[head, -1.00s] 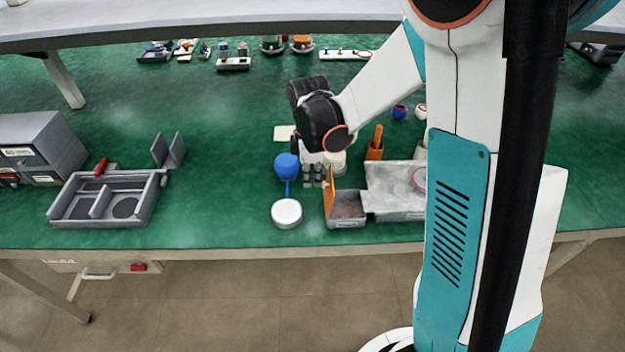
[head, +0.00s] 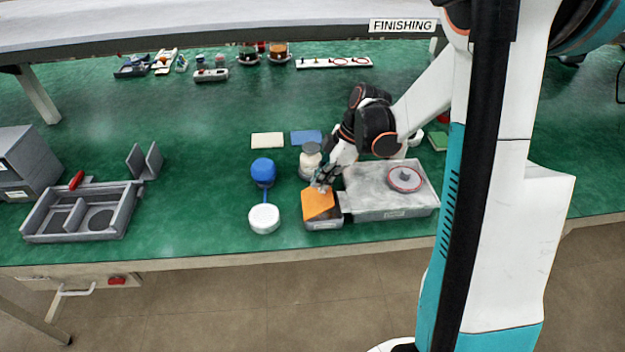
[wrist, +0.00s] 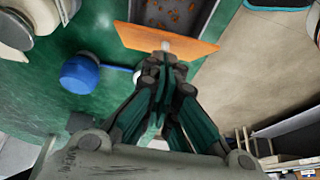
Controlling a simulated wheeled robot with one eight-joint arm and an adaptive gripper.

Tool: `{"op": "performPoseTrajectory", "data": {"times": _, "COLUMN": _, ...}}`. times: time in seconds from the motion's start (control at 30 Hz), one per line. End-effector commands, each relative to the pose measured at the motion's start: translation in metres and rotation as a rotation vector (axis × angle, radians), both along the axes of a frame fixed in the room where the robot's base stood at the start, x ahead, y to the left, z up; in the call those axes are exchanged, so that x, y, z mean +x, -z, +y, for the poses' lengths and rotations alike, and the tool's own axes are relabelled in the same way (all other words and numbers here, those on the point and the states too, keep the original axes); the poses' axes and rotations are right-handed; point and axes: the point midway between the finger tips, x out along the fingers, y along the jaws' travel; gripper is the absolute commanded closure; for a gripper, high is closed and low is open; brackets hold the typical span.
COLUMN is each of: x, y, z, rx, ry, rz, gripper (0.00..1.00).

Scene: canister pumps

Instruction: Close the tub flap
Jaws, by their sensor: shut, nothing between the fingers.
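The tub (head: 324,222) is a small grey box near the front edge of the green bench. Its orange flap (head: 317,203) is tilted over the opening, leaving part of the inside visible at the right. In the wrist view the flap (wrist: 150,38) shows nearly edge-on, with brown bits inside the tub (wrist: 172,12) beyond it. My gripper (head: 321,186) is shut and empty at the flap's upper edge. In the wrist view its fingertips (wrist: 163,62) are close to the flap's pale knob; I cannot tell whether they touch.
A large grey tray (head: 385,212) with a red-ringed disc stands right beside the tub. A blue-topped item (head: 262,170), a white round lid (head: 264,218) and a jar (head: 310,158) stand to the left and behind.

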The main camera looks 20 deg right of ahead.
Motion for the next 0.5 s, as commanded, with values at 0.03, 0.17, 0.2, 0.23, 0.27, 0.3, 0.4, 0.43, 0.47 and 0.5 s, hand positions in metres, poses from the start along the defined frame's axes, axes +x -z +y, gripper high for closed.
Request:
{"op": "performPoseTrajectory", "data": {"times": 0.03, "x": -0.002, "y": 0.005, "z": -0.005, "rx": 0.0, "ry": 0.003, "rz": 0.0, "gripper": 1.0}}
{"op": "performPoseTrajectory", "data": {"times": 0.17, "x": -0.005, "y": 0.013, "z": -0.016, "rx": 0.0, "ry": 0.002, "rz": 0.0, "gripper": 1.0}}
{"op": "performPoseTrajectory", "data": {"times": 0.2, "x": -0.006, "y": 0.016, "z": -0.019, "rx": -0.001, "ry": 0.002, "rz": 0.0, "gripper": 1.0}}
{"op": "performPoseTrajectory", "data": {"times": 0.23, "x": -0.007, "y": 0.018, "z": -0.022, "rx": -0.001, "ry": 0.003, "rz": 0.001, "gripper": 1.0}}
{"op": "performPoseTrajectory", "data": {"times": 0.27, "x": -0.008, "y": 0.02, "z": -0.024, "rx": -0.001, "ry": 0.003, "rz": 0.001, "gripper": 1.0}}
{"op": "performPoseTrajectory", "data": {"times": 0.3, "x": -0.009, "y": 0.022, "z": -0.026, "rx": -0.001, "ry": 0.002, "rz": 0.0, "gripper": 1.0}}
{"op": "performPoseTrajectory", "data": {"times": 0.4, "x": -0.01, "y": 0.029, "z": -0.032, "rx": -0.001, "ry": 0.001, "rz": 0.0, "gripper": 1.0}}
{"op": "performPoseTrajectory", "data": {"times": 0.43, "x": -0.011, "y": 0.031, "z": -0.033, "rx": -0.001, "ry": 0.001, "rz": 0.001, "gripper": 1.0}}
{"op": "performPoseTrajectory", "data": {"times": 0.47, "x": -0.011, "y": 0.032, "z": -0.035, "rx": -0.001, "ry": 0.001, "rz": 0.001, "gripper": 1.0}}
{"op": "performPoseTrajectory", "data": {"times": 0.5, "x": -0.012, "y": 0.034, "z": -0.036, "rx": -0.001, "ry": 0.002, "rz": 0.001, "gripper": 1.0}}
